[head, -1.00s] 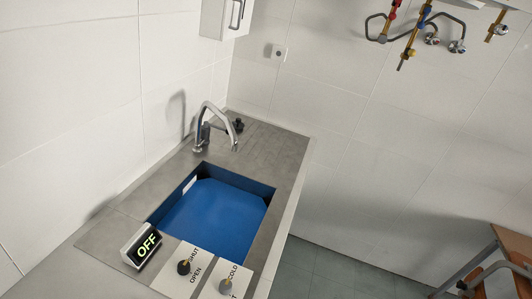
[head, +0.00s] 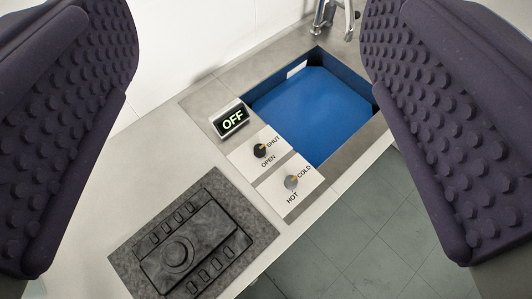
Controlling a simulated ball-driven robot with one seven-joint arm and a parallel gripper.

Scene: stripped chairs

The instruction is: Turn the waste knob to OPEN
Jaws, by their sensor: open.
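The waste knob (head: 260,151) is a small black knob on a white plate marked SHUT and OPEN, in front of the blue sink. A small yellow mark on it appears to face the SHUT side. My gripper (head: 252,110) is open, with one dark purple studded finger at each side of the head view. The waste knob shows in the gap between the fingers, apart from both, and nothing is held.
A grey temperature knob (head: 291,182) marked COLD and HOT sits beside it. A display (head: 231,119) reading OFF stands behind. The blue sink basin (head: 315,115), tap (head: 334,14) and a dark grey panel (head: 194,243) share the counter. Tiled floor lies right.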

